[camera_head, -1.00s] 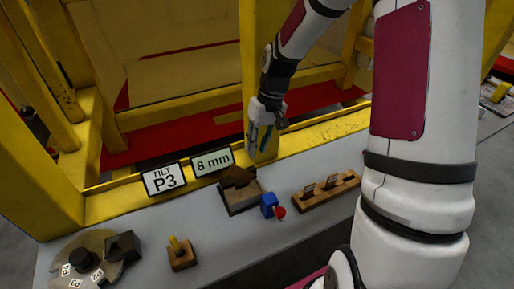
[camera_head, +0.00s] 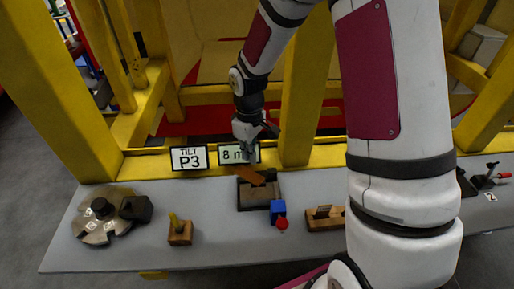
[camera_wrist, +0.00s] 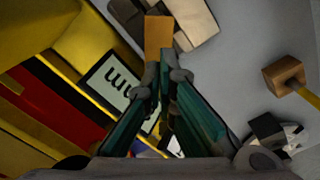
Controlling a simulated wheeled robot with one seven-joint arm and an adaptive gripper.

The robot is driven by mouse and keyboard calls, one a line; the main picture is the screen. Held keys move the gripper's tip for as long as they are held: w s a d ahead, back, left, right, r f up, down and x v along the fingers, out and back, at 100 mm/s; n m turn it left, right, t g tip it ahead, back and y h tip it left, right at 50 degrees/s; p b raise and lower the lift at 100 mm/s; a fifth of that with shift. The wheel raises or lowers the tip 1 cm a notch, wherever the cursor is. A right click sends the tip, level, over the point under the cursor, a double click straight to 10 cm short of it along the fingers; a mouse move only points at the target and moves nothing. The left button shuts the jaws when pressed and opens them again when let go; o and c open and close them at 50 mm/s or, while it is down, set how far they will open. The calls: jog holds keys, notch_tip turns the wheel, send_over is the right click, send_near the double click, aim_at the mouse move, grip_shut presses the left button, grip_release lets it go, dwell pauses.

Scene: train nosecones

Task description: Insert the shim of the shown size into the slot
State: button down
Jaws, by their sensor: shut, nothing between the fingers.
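My gripper (camera_head: 248,154) is shut and empty in front of the 8 mm sign (camera_head: 230,154), partly covering it. In the wrist view its closed fingertips (camera_wrist: 165,68) lie just beside the near end of an orange-brown plate (camera_wrist: 158,34), perhaps the shim; contact cannot be told. The plate also shows in the head view (camera_head: 249,174), tilted across the top of a dark brown block fixture (camera_head: 258,195). The fixture also shows in the wrist view (camera_wrist: 190,20). How deep the plate sits in any slot is hidden.
A wooden rack (camera_head: 325,218) stands right of the fixture, partly behind my arm. A blue block with a red knob (camera_head: 278,210) is beside the fixture. A wooden block with a yellow peg (camera_head: 180,232), a round dial (camera_head: 97,222) and a TILT P3 sign (camera_head: 189,158) are left.

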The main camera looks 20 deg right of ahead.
aim_at(250, 177)
jog(key=shift+a+f, duration=0.15)
jog(key=shift+f, duration=0.55)
jog(key=shift+f+b, duration=1.1)
jog(key=shift+f, duration=1.2)
jog(key=shift+r, duration=0.15)
